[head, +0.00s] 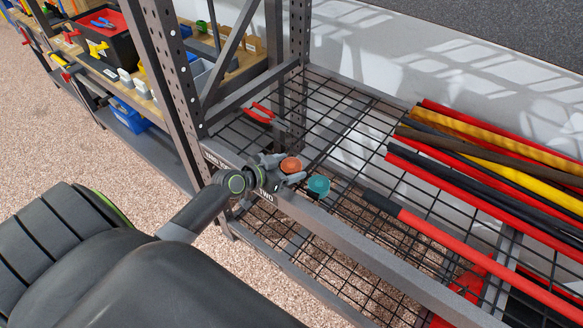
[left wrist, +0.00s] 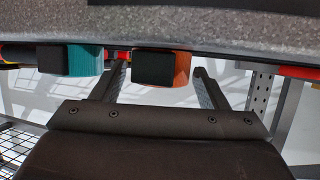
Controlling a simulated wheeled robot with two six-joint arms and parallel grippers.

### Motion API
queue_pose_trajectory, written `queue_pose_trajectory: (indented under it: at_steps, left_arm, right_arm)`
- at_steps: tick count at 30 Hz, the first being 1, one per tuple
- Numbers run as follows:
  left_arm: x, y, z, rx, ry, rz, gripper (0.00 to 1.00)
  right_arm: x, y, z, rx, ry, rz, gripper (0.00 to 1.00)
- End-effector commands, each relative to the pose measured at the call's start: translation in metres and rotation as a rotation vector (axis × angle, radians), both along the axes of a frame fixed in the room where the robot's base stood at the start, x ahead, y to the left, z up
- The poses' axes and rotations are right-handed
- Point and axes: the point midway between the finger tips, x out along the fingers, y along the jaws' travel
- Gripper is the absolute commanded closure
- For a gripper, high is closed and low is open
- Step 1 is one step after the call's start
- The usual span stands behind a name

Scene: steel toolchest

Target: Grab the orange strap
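The orange strap (head: 291,164) is a small round roll on the wire shelf, just behind its front beam. It also shows in the left wrist view (left wrist: 180,70), with a black block on the side facing the camera. My left gripper (head: 286,168) is open at the strap, one finger on each side. In the left wrist view the fingers (left wrist: 161,72) show gaps to both sides of the strap, and the gripper is not closed on it. My right gripper is not in view.
A similar teal roll (head: 318,187) sits close beside the orange strap, near one finger. Red-handled pliers (head: 263,112) lie farther back on the shelf. Long red, yellow and black bars (head: 480,150) lie to the right. A steel upright (head: 165,75) stands left of the gripper.

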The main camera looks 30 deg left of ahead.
Motion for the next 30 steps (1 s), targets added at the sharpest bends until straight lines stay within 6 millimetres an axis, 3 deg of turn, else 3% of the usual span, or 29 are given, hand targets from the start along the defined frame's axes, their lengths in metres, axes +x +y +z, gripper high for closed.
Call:
queue_pose_trajectory:
  at_steps: [1, 8, 17, 30]
  left_arm:
    - [0.0, 0.0, 0.0, 0.0, 0.0, 0.0, 0.39]
    - [0.0, 0.0, 0.0, 0.0, 0.0, 0.0, 0.69]
    - [0.0, 0.0, 0.008, 0.002, -0.003, -0.002, 0.69]
    - [0.0, 0.0, 0.086, 0.003, -0.003, -0.002, 0.69]
  right_arm:
    - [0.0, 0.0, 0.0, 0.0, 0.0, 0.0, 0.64]
    - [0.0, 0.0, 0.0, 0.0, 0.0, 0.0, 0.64]
    - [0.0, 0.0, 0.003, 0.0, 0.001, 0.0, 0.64]
    - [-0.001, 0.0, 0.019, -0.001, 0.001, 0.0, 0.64]
